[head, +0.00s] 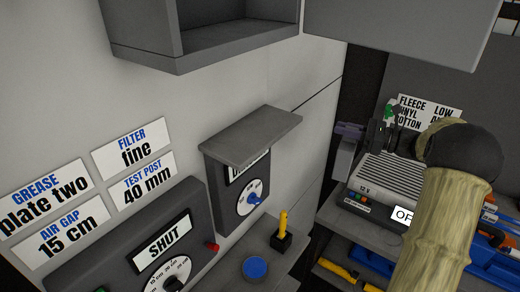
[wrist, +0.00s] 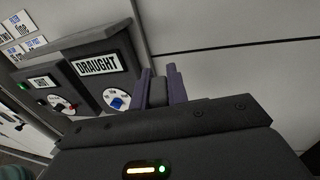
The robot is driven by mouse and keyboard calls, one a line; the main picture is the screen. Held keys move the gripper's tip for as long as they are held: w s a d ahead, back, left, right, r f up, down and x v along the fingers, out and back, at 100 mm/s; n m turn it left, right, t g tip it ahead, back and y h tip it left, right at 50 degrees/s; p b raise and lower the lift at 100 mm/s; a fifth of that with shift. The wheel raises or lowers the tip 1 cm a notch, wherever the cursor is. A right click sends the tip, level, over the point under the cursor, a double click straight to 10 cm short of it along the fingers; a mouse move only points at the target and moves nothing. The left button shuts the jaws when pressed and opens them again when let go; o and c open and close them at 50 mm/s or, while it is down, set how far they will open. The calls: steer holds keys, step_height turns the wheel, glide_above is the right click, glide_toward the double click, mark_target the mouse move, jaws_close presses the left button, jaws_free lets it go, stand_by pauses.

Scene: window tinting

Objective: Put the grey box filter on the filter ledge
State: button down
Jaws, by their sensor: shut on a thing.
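My gripper (head: 350,131) is at the right of the head view, its purple fingers pointing left. In the wrist view my gripper (wrist: 160,75) is shut on a small grey block, the grey box filter (wrist: 158,93), mostly hidden by the gripper body. In the head view the grey box filter (head: 343,160) seems to hang below the fingers. The filter ledge (head: 245,135) looks to be the bare grey slab above the DRAUGHT dial, left of my gripper. Its edge also shows at upper left in the wrist view (wrist: 85,38).
A SHUT dial panel (head: 130,245) stands left of the DRAUGHT box. A yellow lever (head: 283,228) and blue button (head: 255,267) are below the ledge. A grey open cabinet (head: 150,45) hangs above. A ribbed 12 V unit (head: 400,180) sits below my gripper.

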steer(key=s+a+r+g+b, duration=0.1)
steer(key=s+a+r+b, duration=0.1)
steer(key=r, duration=0.6)
steer(key=s+a+r+n+g+y+b, duration=0.1)
steer(key=s+a+r+b, duration=0.2)
steer(key=s+r, duration=0.4)
steer(key=s+a+r+n+g+b, duration=0.1)
steer(key=s+a+r+b, duration=0.2)
steer(key=r, duration=0.6)
steer(key=shift+s+a+g+b, duration=0.15)
steer(key=shift+s+g+b, duration=0.15)
steer(key=shift+s+b, duration=0.45)
steer(key=shift+s, duration=0.2)
